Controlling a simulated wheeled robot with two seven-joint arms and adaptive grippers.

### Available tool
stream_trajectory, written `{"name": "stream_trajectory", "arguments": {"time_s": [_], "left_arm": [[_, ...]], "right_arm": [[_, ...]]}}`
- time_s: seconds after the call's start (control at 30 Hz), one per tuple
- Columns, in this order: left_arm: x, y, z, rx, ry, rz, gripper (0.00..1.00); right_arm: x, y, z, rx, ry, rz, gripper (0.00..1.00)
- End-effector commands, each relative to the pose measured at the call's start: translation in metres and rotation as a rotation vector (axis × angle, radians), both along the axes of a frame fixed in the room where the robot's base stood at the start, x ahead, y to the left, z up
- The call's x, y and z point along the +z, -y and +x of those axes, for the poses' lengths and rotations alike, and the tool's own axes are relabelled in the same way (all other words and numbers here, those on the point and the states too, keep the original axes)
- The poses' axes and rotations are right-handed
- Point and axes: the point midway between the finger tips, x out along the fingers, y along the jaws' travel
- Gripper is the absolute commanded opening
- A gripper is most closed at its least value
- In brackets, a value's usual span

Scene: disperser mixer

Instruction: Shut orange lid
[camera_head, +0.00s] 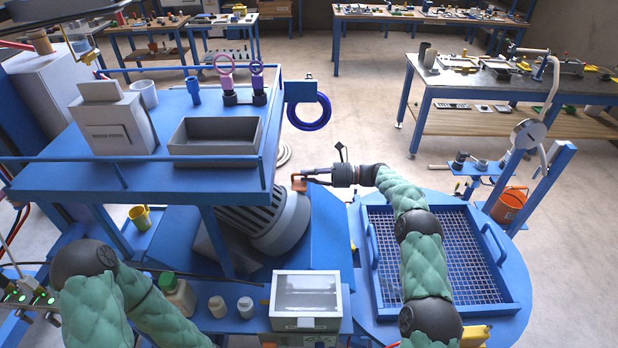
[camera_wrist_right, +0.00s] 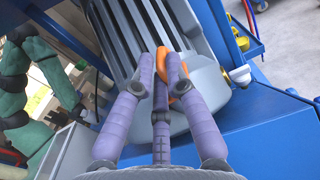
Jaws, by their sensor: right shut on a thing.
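The orange lid (camera_head: 298,185) is a small orange piece at the side of the grey ribbed motor-like housing (camera_head: 287,222) in the head view. In the right wrist view the orange lid (camera_wrist_right: 184,66) stands against the housing's rounded end, partly hidden behind my fingers. My right gripper (camera_head: 308,174) reaches it from the right. In the right wrist view the right gripper's fingers (camera_wrist_right: 166,62) come together at the lid, shut on it. How far the lid stands open cannot be told. My left arm enters at the lower left, but its gripper does not show clearly.
A blue-railed platform (camera_head: 75,180) with a grey bin (camera_head: 215,140) stands left of the housing. A blue mesh tray (camera_head: 435,255) lies to the right. A clear-topped box (camera_head: 306,300) and bottles stand in front. An orange bucket (camera_head: 509,206) hangs at far right.

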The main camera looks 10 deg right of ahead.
Motion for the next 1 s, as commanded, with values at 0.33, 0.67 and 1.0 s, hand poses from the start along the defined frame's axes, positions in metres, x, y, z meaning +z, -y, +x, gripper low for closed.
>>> {"name": "stream_trajectory", "arguments": {"time_s": [0.33, 0.67, 1.0], "left_arm": [[-0.0045, 0.0000, 0.0000, 0.000, 0.000, 0.000, 0.47], [-0.0048, 0.0000, 0.0000, 0.000, 0.000, 0.000, 0.47], [-0.0048, 0.0000, 0.0000, 0.000, 0.000, 0.000, 0.47]], "right_arm": [[0.0029, 0.0041, 0.0086, -0.012, -0.104, 0.024, 0.00], [0.0026, 0.0047, 0.0095, -0.015, -0.123, 0.028, 0.00], [0.0006, 0.0043, 0.0089, -0.013, -0.125, 0.027, 0.34]]}}
